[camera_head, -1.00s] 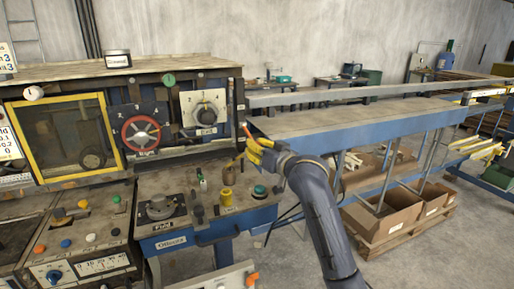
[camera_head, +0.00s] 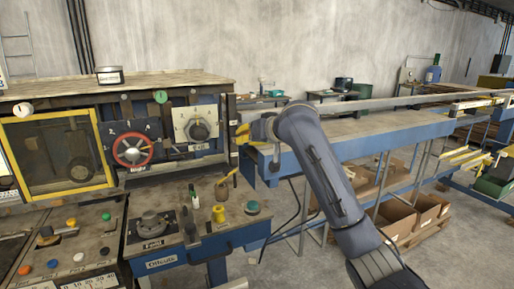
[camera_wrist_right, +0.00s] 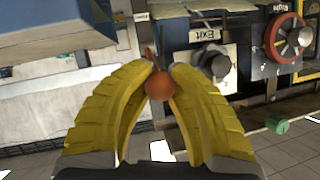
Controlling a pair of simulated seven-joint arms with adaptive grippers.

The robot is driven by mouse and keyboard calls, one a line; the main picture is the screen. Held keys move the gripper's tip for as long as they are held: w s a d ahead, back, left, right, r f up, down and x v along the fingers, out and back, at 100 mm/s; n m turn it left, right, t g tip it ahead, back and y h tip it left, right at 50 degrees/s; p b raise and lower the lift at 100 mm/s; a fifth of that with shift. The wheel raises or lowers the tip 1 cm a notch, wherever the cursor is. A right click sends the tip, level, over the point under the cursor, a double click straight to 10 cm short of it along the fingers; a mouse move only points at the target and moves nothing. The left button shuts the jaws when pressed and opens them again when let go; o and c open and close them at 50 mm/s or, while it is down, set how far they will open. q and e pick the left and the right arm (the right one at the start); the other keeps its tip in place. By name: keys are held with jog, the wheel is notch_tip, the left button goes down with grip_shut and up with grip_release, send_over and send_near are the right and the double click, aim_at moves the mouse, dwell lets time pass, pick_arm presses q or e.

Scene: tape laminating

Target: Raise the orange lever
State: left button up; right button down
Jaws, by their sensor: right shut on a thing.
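The orange lever shows in the right wrist view as a round orange knob (camera_wrist_right: 160,87) on a thin orange rod. It sits between the two yellow fingers of my right gripper (camera_wrist_right: 163,82), which are closed around the knob. In the head view my right gripper (camera_head: 243,134) is at the right edge of the machine panel, beside the Exit dial (camera_head: 198,125). There its fingers and wrist hide the lever. My left gripper is not in view.
The red handwheel (camera_head: 133,149) is left of the Exit dial. A long blue conveyor table (camera_head: 350,140) extends right behind my right arm.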

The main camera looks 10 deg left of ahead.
jog(key=shift+w+a+r, duration=0.2)
jog(key=shift+w+r, duration=0.05)
jog(key=shift+r, duration=0.4)
jog(key=shift+w+a+r, duration=0.15)
jog(key=shift+w+r, duration=0.15)
jog(key=shift+r, duration=0.3)
jog(key=shift+w+a+r, duration=0.2)
jog(key=shift+w+r, duration=0.05)
jog(key=shift+r, duration=0.55)
jog(key=c, duration=1.5)
grip_release()
jog(key=shift+d, duration=0.2)
jog(key=o, duration=0.4)
jog(key=shift+a+f, duration=0.1)
jog(key=shift+f, duration=0.1)
jog(key=shift+o, duration=0.2)
jog(key=v, duration=1.2)
jog(key=shift+f, duration=0.15)
